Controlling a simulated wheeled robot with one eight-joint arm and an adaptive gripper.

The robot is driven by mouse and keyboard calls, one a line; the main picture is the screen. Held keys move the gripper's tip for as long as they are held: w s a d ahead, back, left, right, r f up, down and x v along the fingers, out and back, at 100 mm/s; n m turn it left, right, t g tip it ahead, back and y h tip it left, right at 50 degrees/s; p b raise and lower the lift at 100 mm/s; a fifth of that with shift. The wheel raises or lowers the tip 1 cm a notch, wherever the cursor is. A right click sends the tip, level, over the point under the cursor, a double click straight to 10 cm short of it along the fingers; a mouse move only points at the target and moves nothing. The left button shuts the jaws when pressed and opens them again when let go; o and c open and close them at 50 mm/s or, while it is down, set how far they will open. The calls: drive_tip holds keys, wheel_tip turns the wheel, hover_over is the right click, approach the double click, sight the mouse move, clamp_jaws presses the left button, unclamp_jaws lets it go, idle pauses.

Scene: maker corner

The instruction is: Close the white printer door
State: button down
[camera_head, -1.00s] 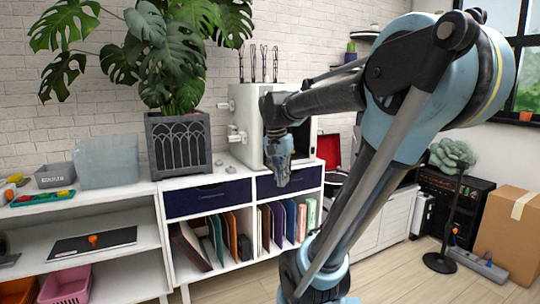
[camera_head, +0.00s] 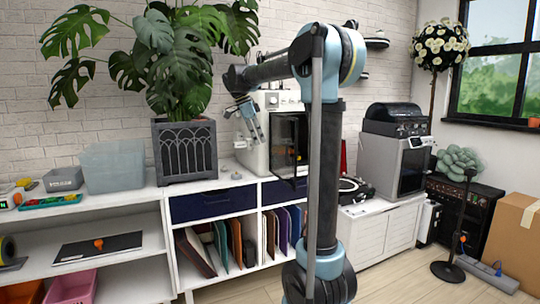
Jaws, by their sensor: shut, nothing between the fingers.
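The white printer (camera_head: 256,153) stands on the low white cabinet, right of the potted plant. Its dark see-through door (camera_head: 289,150) stands out from the front, and its lower edge reaches past the cabinet top's front edge, so it looks at least partly open. The exact angle is hard to tell. My gripper (camera_head: 251,136) is shut and empty, pointing down at the printer's left side, left of the door. I cannot tell whether it touches the printer. My arm passes in front of the area right of the door.
A large plant in a grey pot (camera_head: 185,151) stands close left of my gripper. A grey machine (camera_head: 397,166) with a dark top stands on the lower cabinet at right, beside a turntable (camera_head: 355,189). The floor in front of the cabinets is clear.

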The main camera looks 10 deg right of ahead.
drive_tip(key=d+f, duration=0.7)
drive_tip(key=f, duration=0.2)
drive_tip(key=shift+d, duration=0.35)
drive_tip(key=shift+a, duration=0.15)
